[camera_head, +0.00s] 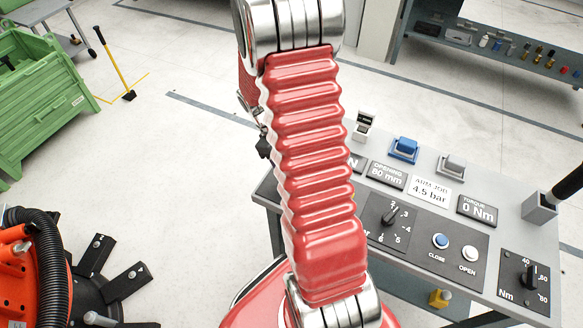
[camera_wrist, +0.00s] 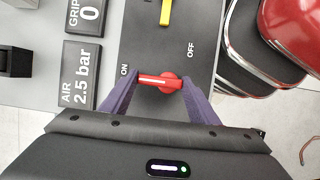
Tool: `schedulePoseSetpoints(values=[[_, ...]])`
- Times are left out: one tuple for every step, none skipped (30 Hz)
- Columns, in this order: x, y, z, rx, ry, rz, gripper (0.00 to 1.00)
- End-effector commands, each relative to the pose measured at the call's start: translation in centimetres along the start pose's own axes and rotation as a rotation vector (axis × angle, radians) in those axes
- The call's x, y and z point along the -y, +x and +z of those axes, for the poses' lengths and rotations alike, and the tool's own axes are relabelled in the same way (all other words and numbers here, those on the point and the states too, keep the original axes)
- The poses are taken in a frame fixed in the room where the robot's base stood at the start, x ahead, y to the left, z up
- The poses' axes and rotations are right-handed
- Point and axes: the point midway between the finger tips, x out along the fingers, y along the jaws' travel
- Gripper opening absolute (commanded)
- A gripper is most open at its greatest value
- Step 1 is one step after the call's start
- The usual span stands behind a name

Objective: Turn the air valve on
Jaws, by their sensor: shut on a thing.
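The air valve's red handle (camera_wrist: 158,82) is on the dark panel in the wrist view. It lies sideways, its long end pointing left, just below the word ON; the word OFF is at the upper right. My gripper (camera_wrist: 160,82) has its two purple fingers at the handle's left and right ends and is shut on it. A display (camera_wrist: 80,85) left of the valve reads AIR 2.5 bar. In the head view I cannot make out the valve or my gripper; my red arm covers part of the console (camera_head: 470,215).
A yellow handle (camera_wrist: 165,12) stands just above the valve in the wrist view. A black block (camera_wrist: 15,60) is at the far left and a red rounded body (camera_wrist: 292,35) at the right. In the head view, a green bin (camera_head: 40,95) stands left on open floor.

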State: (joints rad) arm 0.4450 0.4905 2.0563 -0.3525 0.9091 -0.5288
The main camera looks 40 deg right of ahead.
Motion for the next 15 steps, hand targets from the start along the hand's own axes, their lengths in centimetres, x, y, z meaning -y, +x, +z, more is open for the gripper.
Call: schedulePoseSetpoints(values=[[-0.05,-0.03,-0.03,-0.001,-0.006,0.004,0.32],[-0.04,-0.03,-0.03,-0.001,-0.009,0.005,0.32],[-0.04,-0.04,-0.04,-0.001,-0.011,0.006,0.32],[-0.04,-0.04,-0.04,-0.001,-0.013,0.007,0.32],[-0.03,-0.04,-0.04,-0.001,-0.014,0.007,0.32],[-0.03,-0.03,-0.05,-0.001,-0.014,0.007,0.32],[-0.03,-0.04,-0.05,-0.001,-0.015,0.007,0.32],[-0.03,-0.04,-0.05,-0.001,-0.015,0.007,0.32],[-0.02,-0.04,-0.05,-0.001,-0.015,0.007,0.32],[-0.02,-0.04,-0.05,-0.001,-0.015,0.007,0.32],[-0.02,-0.03,-0.05,-0.001,-0.015,0.007,0.32],[-0.02,-0.04,-0.05,-0.001,-0.015,0.007,0.32],[-0.01,-0.04,-0.05,-0.001,-0.015,0.007,0.32],[-0.01,-0.03,-0.05,-0.001,-0.015,0.006,0.56],[-0.01,-0.04,-0.06,-0.001,-0.015,0.006,0.59]])
